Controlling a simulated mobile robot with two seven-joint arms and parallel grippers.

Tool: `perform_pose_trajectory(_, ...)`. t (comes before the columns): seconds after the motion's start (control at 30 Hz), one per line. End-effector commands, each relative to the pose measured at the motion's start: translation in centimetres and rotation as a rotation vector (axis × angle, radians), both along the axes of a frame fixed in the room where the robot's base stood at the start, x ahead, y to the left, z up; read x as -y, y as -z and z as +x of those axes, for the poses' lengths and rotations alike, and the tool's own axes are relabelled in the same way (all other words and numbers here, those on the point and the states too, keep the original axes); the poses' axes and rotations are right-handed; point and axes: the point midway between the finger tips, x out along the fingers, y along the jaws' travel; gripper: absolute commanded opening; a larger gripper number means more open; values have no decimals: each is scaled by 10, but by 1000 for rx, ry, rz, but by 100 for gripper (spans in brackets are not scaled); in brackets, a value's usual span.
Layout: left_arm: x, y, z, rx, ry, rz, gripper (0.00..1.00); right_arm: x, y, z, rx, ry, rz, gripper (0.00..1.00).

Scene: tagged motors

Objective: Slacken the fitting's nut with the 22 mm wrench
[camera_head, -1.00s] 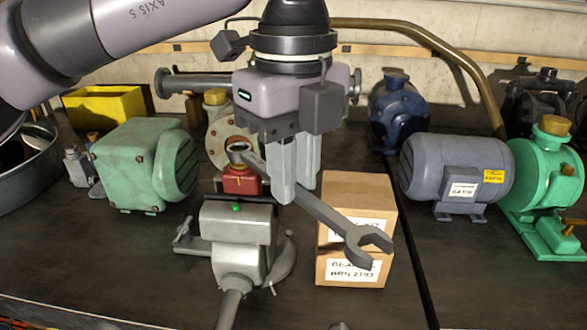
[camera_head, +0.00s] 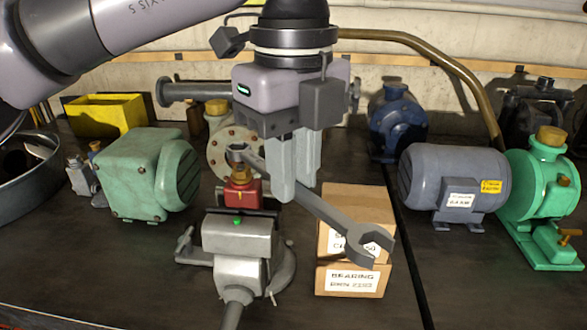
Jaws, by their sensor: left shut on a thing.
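My left gripper (camera_head: 294,195) is shut on the middle of a grey wrench (camera_head: 330,212), pointing down. The wrench's open jaw end (camera_head: 362,240) points to the lower right, in front of the cardboard boxes. Its other end (camera_head: 238,153) shows just above the fitting's brass nut (camera_head: 240,174); I cannot tell whether they touch. The fitting has a red body (camera_head: 240,191) and stands upright in the jaws of a grey vise (camera_head: 236,236) with a green dot on top. The size mark on the wrench cannot be read. My right gripper is not in view.
Two stacked cardboard boxes (camera_head: 350,281) stand right of the vise. A green gearbox (camera_head: 135,175) is to the left, a yellow bin (camera_head: 104,113) behind it. A grey motor (camera_head: 452,177) and green pump (camera_head: 545,190) stand right. The bench front is mostly clear.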

Motion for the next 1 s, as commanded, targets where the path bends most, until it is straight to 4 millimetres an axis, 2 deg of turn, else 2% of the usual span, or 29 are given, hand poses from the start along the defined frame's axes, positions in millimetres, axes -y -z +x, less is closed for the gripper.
perform_pose_trajectory(0.07,0,-7,0,1,0,-1,0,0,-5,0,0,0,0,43)
perform_pose_trajectory(0.4,-2,-5,-1,0,15,-1,0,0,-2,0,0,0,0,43)
perform_pose_trajectory(0.73,-27,-4,-17,1,282,-3,0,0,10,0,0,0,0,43)
perform_pose_trajectory(1.0,-36,-6,-23,1,383,-1,0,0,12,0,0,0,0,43)
